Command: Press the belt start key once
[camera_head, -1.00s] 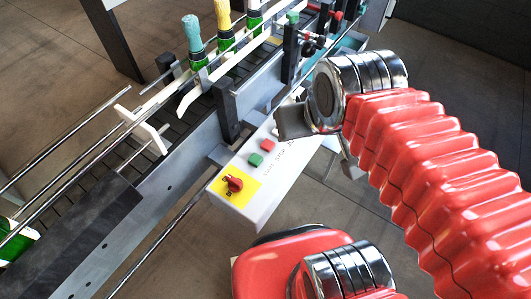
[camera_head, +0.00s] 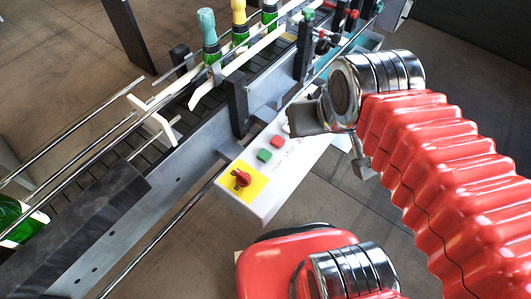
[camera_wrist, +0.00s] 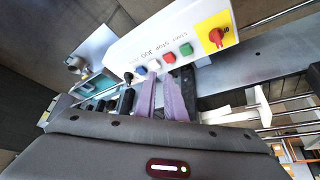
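The control panel (camera_head: 262,205) is a white sloped box on the near side of the conveyor. Its green key (camera_head: 264,155), beside the START lettering, sits between the red key (camera_head: 277,141) and the yellow square with a red rotary switch (camera_head: 242,179). The green key also shows in the wrist view (camera_wrist: 186,49), with the red key (camera_wrist: 169,57) beside it, then paler keys. My gripper (camera_wrist: 160,82) shows two purple-grey fingers close together, seemingly shut and empty. They overlap the panel's lower edge in the picture, below the red key. I see no contact with the green key.
The conveyor (camera_head: 190,150) runs diagonally behind the panel, with rails and black posts (camera_head: 237,105) close to it. Several foil-topped green bottles (camera_head: 210,45) stand on it. Open floor (camera_head: 400,250) lies in front of the panel.

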